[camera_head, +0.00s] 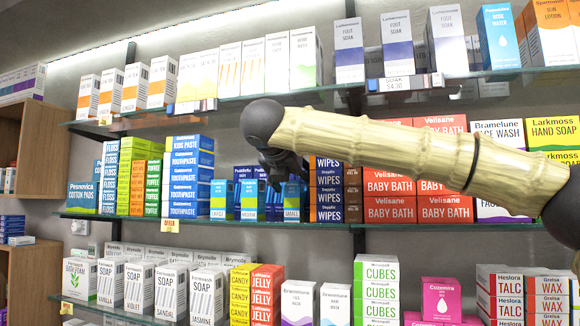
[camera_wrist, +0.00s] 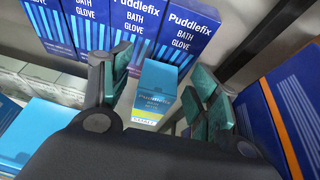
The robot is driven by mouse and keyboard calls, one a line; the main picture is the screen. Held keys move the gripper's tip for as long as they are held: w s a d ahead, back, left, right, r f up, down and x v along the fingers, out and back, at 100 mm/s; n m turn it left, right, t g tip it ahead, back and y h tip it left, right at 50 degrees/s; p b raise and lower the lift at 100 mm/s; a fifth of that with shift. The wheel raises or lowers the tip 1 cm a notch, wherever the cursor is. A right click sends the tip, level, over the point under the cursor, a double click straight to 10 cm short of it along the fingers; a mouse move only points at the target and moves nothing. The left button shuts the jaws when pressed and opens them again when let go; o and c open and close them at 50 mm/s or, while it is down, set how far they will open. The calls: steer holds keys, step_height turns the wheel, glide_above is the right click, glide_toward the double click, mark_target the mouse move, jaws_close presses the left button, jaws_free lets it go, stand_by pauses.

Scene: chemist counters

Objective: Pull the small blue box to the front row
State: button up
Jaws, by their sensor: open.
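A small light blue box (camera_wrist: 157,92) with a yellow-green band stands between the two fingers of my gripper (camera_wrist: 160,68) in the wrist view. The fingers are open, one on each side of it, with gaps showing. In the head view my gripper (camera_head: 286,172) reaches down over the middle shelf, above several small blue boxes. The rightmost small blue box (camera_head: 291,203) shows just below the fingers and seems to be the same one. Its upper part is partly hidden by the gripper.
Tall dark blue bath glove boxes (camera_wrist: 185,30) stand behind the small box. Other small light blue boxes (camera_wrist: 42,128) stand to the left. Dark blue wipes boxes (camera_head: 328,190) stand close on the right. The upper shelf (camera_head: 245,98) runs above my gripper.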

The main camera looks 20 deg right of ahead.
steer(key=shift+w+d+f, duration=0.3)
steer(key=shift+w+d, duration=0.05)
steer(key=shift+w, duration=0.2)
steer(key=c, duration=1.1)
steer(key=shift+s, duration=0.1)
